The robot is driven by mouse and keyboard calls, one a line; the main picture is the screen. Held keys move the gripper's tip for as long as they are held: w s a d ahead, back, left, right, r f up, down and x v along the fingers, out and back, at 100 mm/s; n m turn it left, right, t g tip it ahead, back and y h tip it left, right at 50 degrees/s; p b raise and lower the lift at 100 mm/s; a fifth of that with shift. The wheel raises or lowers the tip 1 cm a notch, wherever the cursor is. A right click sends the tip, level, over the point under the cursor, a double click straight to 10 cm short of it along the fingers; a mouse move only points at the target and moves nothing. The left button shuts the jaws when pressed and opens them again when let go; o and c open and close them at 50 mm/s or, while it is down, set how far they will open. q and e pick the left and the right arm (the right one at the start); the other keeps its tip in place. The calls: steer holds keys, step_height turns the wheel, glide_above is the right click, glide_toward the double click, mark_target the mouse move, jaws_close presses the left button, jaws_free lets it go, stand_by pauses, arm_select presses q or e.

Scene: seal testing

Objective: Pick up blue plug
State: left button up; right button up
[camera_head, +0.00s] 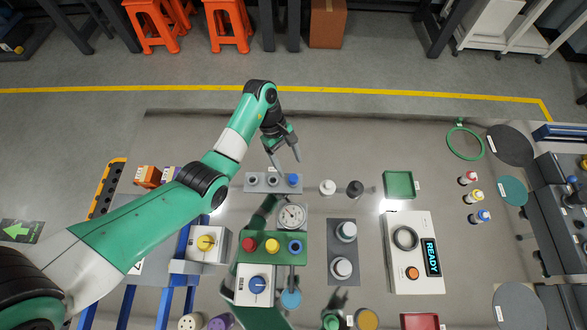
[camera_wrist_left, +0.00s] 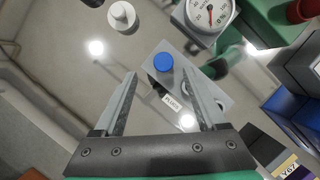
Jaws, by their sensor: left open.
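The blue plug (camera_head: 293,180) stands at the right end of a small grey plugs plate (camera_head: 262,188) on the table. In the left wrist view the blue plug (camera_wrist_left: 163,62) shows from above, ahead of the fingertips and between their lines, on the grey plate (camera_wrist_left: 213,101). My left gripper (camera_head: 288,163) is open and empty, above and just behind the plate; its fingers (camera_wrist_left: 162,85) are apart in the wrist view and do not appear to touch the plug. My right gripper cannot be made out.
A round gauge (camera_head: 291,216) and a green block (camera_head: 272,261) with coloured fittings stand close in front of the plate. A white knob (camera_head: 327,187) and a black knob (camera_head: 355,188) stand to its right. The shiny table behind the plate is clear.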

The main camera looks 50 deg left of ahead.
mark_target(293, 178)
arm_select(q)
steer(key=x, duration=0.1)
steer(key=b+x, duration=0.1)
steer(key=x, duration=0.1)
steer(key=b+x, duration=0.1)
steer(key=x, duration=0.1)
steer(key=shift+s+d, duration=0.1)
steer(key=shift+s, duration=0.25)
steer(key=shift+w, duration=0.1)
steer(key=shift+c, duration=0.5)
jaws_close()
